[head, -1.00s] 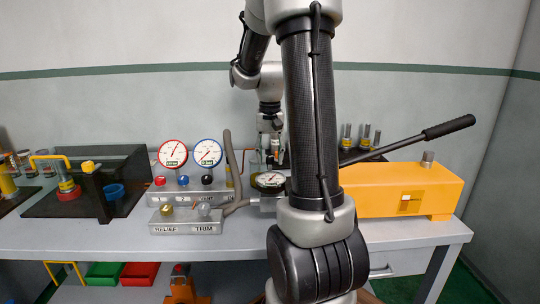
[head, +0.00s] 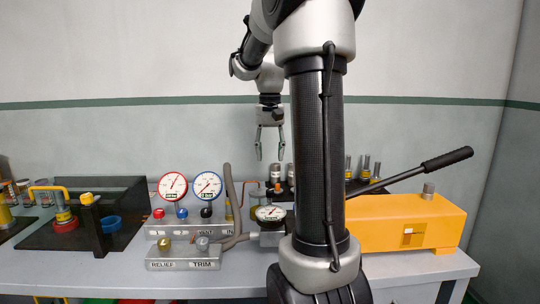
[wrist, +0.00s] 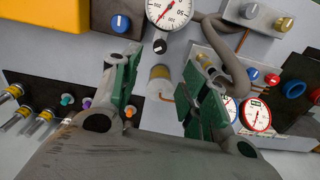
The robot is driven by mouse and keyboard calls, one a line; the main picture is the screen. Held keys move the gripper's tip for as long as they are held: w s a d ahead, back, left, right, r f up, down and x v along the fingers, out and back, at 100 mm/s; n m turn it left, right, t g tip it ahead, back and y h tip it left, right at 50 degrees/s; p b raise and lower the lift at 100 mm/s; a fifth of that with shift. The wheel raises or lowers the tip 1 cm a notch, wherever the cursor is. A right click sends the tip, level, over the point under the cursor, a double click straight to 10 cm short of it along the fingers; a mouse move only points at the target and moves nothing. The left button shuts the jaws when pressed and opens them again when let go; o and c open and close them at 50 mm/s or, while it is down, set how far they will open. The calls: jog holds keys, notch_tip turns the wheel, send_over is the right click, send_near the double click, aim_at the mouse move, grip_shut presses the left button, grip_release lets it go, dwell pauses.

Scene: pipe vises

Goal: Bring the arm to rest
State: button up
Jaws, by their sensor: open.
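My gripper (head: 270,157) hangs fingers-down above the back of the bench in the head view. Its two fingers are apart with nothing between them. In the wrist view the open green-padded fingers of my gripper (wrist: 158,100) also have a gap between them, with the bench far below. My arm rises in front of the camera in the head view and hides part of the bench behind it.
The grey bench (head: 95,278) carries a gauge panel (head: 190,229), a RELIEF and TRIM block (head: 183,258), a small dial gauge (head: 270,213) and a yellow pump box (head: 410,225) with a long raised lever (head: 410,172). A black tray (head: 130,196) stands left. The air above is free.

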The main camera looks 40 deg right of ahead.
dwell(0.3)
jog(key=s+a+f+n+t, duration=0.1)
jog(key=s+a+n, duration=0.3)
jog(key=s+a, duration=0.4)
jog(key=s+a+f+n+t, duration=0.2)
jog(key=s+a+n+t, duration=0.1)
jog(key=s+a, duration=0.4)
jog(key=shift+s+a+f+n, duration=0.35)
jog(key=shift+s+n, duration=0.25)
jog(key=shift+s, duration=0.4)
